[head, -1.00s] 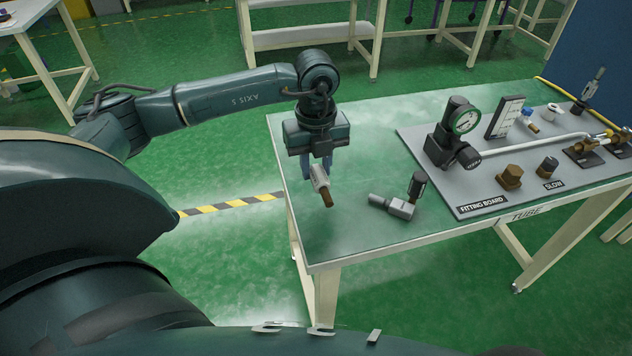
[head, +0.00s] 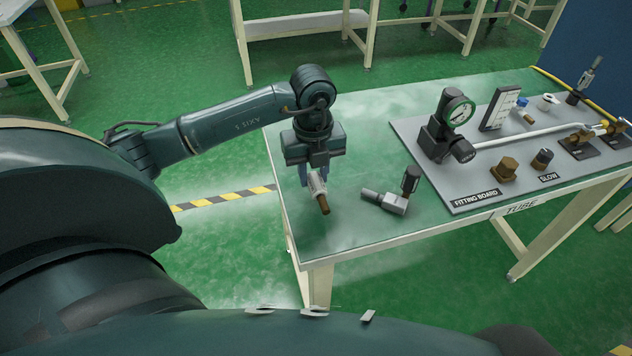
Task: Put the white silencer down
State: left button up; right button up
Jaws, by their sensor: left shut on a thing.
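The white silencer (head: 316,184) has a whitish body and a brown threaded end that points down and toward the front. My left gripper (head: 314,178) is shut on its body, over the left part of the table (head: 345,235). I cannot tell whether the silencer touches the tabletop. The fingers and the gripper body hide its rear part. My right gripper is not in view.
A grey fitting with a black knob (head: 393,201) lies on the table right of the silencer. The grey fitting board (head: 437,183) carries a gauge (head: 458,112), a brown hex fitting (head: 504,169) and other parts. The table's front left is clear.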

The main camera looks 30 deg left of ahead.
aim_at(313, 183)
pick_arm(q)
notch_tip(313, 183, down, 3)
jog(key=shift+f, duration=0.2)
jog(key=shift+f, duration=0.2)
jog(key=o, duration=1.1)
jog(key=shift+c, duration=0.2)
jog(key=shift+r, duration=0.25)
notch_tip(313, 183, up, 12)
